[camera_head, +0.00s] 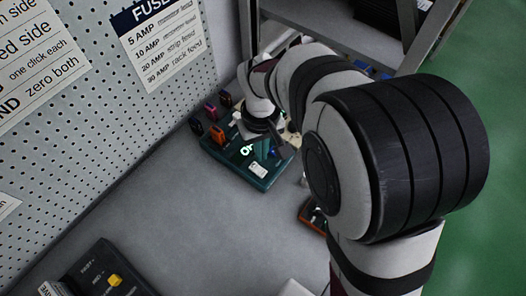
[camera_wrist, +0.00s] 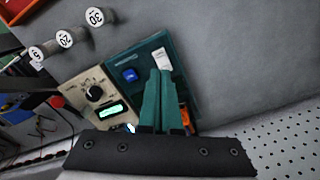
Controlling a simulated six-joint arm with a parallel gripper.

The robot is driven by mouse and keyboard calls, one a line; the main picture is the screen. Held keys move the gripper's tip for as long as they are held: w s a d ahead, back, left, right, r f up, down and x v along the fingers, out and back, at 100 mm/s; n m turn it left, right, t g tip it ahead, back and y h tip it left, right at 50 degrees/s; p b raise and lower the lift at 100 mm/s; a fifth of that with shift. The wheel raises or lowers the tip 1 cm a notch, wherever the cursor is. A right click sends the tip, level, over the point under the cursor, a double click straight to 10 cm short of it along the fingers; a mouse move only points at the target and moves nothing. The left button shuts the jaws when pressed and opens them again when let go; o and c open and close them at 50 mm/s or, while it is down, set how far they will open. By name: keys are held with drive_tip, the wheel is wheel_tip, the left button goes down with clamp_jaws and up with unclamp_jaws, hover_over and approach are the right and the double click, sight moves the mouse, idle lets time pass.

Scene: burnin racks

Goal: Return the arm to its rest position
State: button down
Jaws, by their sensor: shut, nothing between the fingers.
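My gripper (camera_wrist: 161,73) shows in the wrist view as two teal fingers, close together with nothing held. They are in front of a teal panel (camera_wrist: 190,95) with a blue button (camera_wrist: 130,75) and a white switch or label (camera_wrist: 161,59). In the head view my arm reaches from the right to the back of the bench, and its end is over a teal unit (camera_head: 262,185) with a lit green display. The fingertips are hard to make out there. I cannot tell whether they touch the unit.
Beside the teal panel is a beige meter (camera_wrist: 97,92) with a dial. Several cylinders marked with numbers, one of them 30 (camera_wrist: 95,17), stand nearby. A pegboard (camera_head: 110,110) walls the left, a metal rack (camera_head: 330,38) the back. The bench (camera_head: 150,205) is clear at centre-left; a dark box (camera_head: 97,277) sits in front.

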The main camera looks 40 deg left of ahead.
drive_tip(key=s+d+r+m, duration=0.1)
drive_tip(key=d+r+m, duration=0.4)
drive_tip(key=d, duration=0.5)
drive_tip(key=d+r+m, duration=0.4)
drive_tip(key=d+m, duration=0.1)
drive_tip(key=d, duration=0.6)
drive_tip(key=s+d+m+y, duration=0.1)
drive_tip(key=s+d+m, duration=0.6)
drive_tip(key=s, duration=0.2)
drive_tip(key=shift+r+m+y, duration=0.2)
drive_tip(key=shift+m+y, duration=0.1)
drive_tip(key=shift+y, duration=0.1)
